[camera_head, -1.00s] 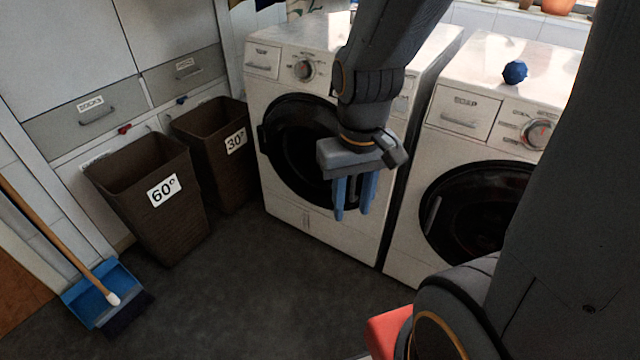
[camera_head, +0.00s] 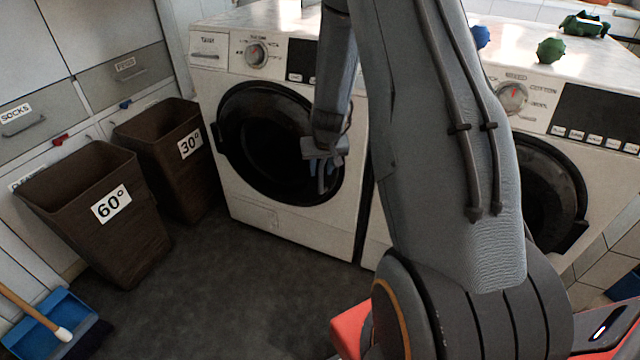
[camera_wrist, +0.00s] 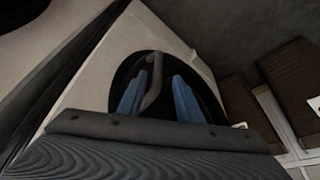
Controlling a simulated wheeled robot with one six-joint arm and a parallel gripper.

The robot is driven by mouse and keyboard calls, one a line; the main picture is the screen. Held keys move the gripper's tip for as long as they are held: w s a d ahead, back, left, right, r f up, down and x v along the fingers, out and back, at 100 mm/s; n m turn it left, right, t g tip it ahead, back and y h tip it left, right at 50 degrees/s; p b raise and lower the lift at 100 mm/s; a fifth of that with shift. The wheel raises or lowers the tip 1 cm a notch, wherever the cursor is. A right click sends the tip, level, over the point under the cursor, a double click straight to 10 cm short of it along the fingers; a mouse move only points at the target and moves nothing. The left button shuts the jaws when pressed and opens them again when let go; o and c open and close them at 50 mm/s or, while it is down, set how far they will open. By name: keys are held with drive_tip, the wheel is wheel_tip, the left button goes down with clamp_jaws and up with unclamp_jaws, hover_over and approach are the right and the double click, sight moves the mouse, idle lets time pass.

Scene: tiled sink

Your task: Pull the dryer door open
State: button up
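The dryer seems to be the left white machine (camera_head: 290,212), whose drawer label looks like "TANK". Its round dark door (camera_head: 265,135) is shut, with a handle (camera_head: 218,138) at the door's left edge. My gripper (camera_head: 322,178) is in front of the door's right part, its blue fingers pointing down; contact cannot be told. In the wrist view, the fingers (camera_wrist: 157,98) stand apart, with the dark door (camera_wrist: 125,75) beyond them. A grey curved shape shows between them; I cannot tell whether it is a handle or a reflection.
A second white machine (camera_head: 592,185) stands to the right, partly behind my arm. Brown baskets marked 60° (camera_head: 125,235) and 30° (camera_head: 195,170) stand left of the dryer. A blue dustpan (camera_head: 40,325) lies front left. The floor (camera_head: 240,290) before the dryer is clear.

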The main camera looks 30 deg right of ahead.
sight(321, 176)
drive_tip(key=shift+w+d+f, duration=0.2)
drive_tip(key=shift+d+f, duration=0.05)
drive_tip(key=shift+f, duration=0.2)
drive_tip(key=b+x, duration=0.6)
drive_tip(key=x, duration=0.1)
drive_tip(key=shift+w+d+f, duration=0.1)
drive_tip(key=shift+f, duration=0.05)
clamp_jaws()
